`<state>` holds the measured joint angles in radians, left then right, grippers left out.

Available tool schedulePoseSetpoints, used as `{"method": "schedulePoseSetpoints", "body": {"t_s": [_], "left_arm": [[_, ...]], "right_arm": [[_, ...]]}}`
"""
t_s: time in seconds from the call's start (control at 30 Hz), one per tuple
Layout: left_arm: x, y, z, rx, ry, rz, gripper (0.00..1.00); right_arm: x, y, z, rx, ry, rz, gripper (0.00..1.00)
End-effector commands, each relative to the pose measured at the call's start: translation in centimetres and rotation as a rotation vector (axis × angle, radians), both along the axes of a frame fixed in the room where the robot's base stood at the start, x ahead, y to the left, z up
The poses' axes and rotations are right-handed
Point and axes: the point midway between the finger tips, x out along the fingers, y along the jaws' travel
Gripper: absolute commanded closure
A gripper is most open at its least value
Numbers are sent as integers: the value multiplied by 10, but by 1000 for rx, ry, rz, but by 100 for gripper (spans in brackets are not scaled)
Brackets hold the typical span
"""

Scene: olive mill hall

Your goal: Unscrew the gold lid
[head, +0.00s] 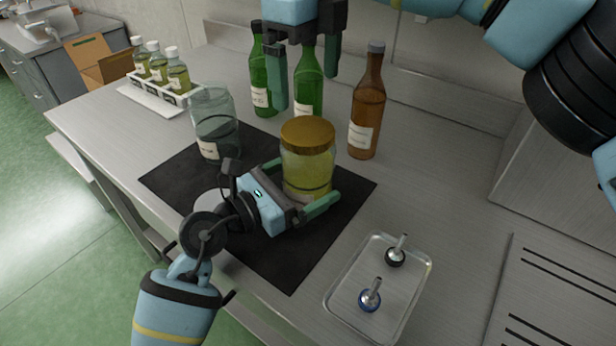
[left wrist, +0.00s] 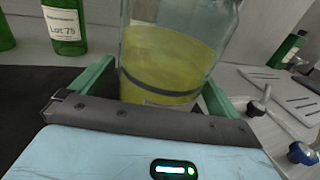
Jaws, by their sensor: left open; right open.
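The gold lid (head: 308,133) sits on top of a glass jar (head: 307,172) holding yellow-green liquid. The jar stands upright on a black mat (head: 268,258). My left gripper (head: 305,190) is open, with its green fingers on either side of the jar's lower part. In the left wrist view the jar (left wrist: 165,62) stands between these fingers, with a dark band around it. The lid is out of that view. My right gripper (head: 307,85) is open and empty, pointing down above and behind the lid, in front of the green bottles.
An empty glass jar (head: 214,112) stands at the mat's back left. Green bottles (head: 309,82) and a brown bottle (head: 367,105) stand behind. A metal tray (head: 347,300) with two stoppers is at front right. A white rack (head: 168,98) holds small bottles.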

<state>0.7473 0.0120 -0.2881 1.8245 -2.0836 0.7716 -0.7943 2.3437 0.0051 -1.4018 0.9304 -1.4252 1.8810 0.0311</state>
Motion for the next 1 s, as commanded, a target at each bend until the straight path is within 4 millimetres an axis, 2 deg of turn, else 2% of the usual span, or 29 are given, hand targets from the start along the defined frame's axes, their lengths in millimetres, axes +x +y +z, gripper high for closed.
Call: {"method": "schedulePoseSetpoints", "body": {"t_s": [0.27, 0.93, 1.0], "left_arm": [[1, -1, 0, 1, -1, 0, 0], [1, -1, 0, 1, -1, 1, 86], [1, -1, 0, 1, -1, 1, 87]], "right_arm": [[0, 0, 0, 0, 0, 0, 5], [0, 0, 0, 0, 0, -31, 5], [0, 0, 0, 0, 0, -82, 5]]}}
